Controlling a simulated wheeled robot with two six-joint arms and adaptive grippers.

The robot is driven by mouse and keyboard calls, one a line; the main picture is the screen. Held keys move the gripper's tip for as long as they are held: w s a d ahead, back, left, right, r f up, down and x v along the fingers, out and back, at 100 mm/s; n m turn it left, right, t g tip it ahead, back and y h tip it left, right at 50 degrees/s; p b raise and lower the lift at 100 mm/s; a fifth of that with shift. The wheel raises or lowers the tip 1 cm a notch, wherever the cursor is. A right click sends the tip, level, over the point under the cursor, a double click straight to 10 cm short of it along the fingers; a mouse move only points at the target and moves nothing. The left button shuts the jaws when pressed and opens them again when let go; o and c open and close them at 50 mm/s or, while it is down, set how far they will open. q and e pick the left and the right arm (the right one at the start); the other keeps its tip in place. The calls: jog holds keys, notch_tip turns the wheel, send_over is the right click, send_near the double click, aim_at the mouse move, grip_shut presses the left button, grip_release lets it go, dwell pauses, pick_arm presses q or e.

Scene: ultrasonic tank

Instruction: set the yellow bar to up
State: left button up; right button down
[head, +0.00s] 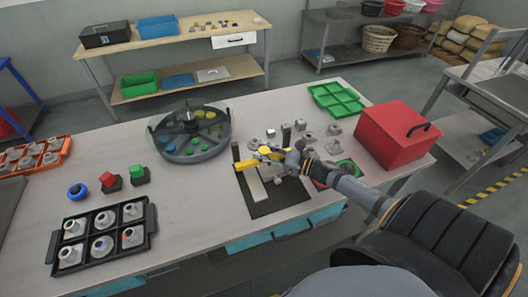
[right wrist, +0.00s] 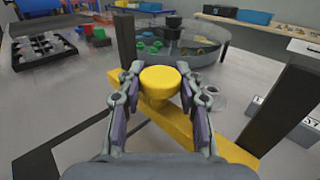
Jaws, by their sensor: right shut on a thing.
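The yellow bar (head: 243,165) lies across a dark-based fixture (head: 272,208) on the table. In the right wrist view the yellow bar (right wrist: 208,143) runs slanting from upper left to lower right, with a round yellow knob (right wrist: 160,80) standing on it. My right gripper (head: 267,153) is shut on the knob; in the right wrist view its fingers (right wrist: 159,88) flank the knob on both sides. The gripper hides part of the bar in the head view. My left gripper is not in view.
Dark posts (right wrist: 125,40) rise beside the bar. A round divided tank (head: 190,135) stands behind left, and a red box (head: 395,135) to the right. A green tray (head: 336,100) and small metal parts lie nearby. A black tray (head: 103,235) holds several parts at left.

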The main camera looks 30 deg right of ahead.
aim_at(264, 150)
notch_tip(264, 150, up, 7)
jog(key=p, duration=0.5)
jog(key=shift+w+f+p, duration=0.1)
jog(key=shift+f+p, duration=0.1)
jog(key=shift+p, duration=0.1)
jog(key=shift+f, duration=0.1)
jog(key=c, duration=1.2)
grip_release()
jog(key=o, duration=0.4)
jog(key=shift+s+d, duration=0.1)
jog(key=shift+s, duration=0.1)
jog(key=shift+c, duration=0.2)
jog(key=v, duration=1.2)
